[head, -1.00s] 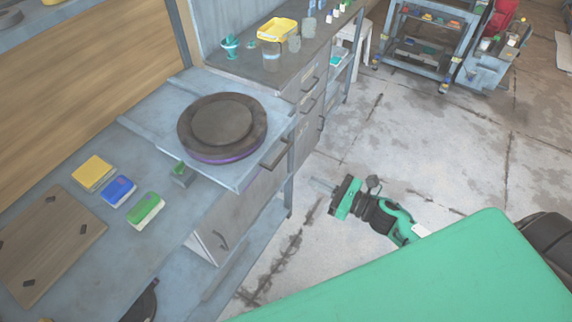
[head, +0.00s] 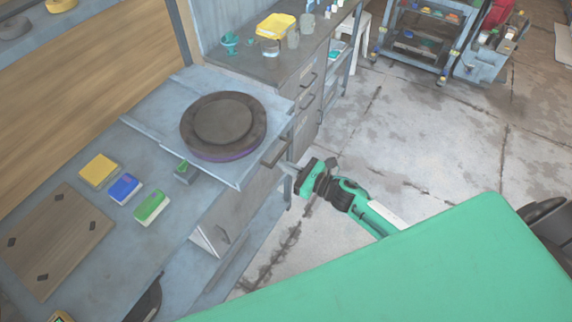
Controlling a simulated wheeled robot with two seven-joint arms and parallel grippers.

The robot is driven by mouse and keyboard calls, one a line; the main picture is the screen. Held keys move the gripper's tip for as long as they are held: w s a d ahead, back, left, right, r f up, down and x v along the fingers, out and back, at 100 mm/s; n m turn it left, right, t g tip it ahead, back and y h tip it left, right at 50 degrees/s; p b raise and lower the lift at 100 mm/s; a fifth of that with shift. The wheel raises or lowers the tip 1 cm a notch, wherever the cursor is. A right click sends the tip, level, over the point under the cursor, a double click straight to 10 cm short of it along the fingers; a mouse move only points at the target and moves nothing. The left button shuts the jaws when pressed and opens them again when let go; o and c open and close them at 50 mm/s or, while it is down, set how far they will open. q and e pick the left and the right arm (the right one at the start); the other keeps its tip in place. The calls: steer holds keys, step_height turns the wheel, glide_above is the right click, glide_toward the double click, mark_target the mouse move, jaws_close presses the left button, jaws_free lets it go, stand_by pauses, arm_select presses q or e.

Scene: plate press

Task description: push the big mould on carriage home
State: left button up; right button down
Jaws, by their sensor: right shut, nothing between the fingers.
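The big mould (head: 223,124) is a dark round disc with a raised centre and a purple lower edge. It lies flat on the carriage (head: 168,112), a pale grey plate with a dark bar handle (head: 276,153) along its right edge. The carriage sticks out past the bench front. My right gripper (head: 290,176), on a green and black arm, is shut and empty. It is just right of and below the handle; whether it touches the carriage cannot be told. My left gripper is out of view.
Yellow (head: 99,169), blue (head: 124,188) and green (head: 151,206) blocks and a wooden board (head: 52,240) lie on the bench at left.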

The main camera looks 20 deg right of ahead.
mark_target(251, 150)
steer(key=b+x, duration=0.5)
steer(key=x, duration=0.9)
steer(key=shift+w+a, duration=0.3)
steer(key=shift+w, duration=0.05)
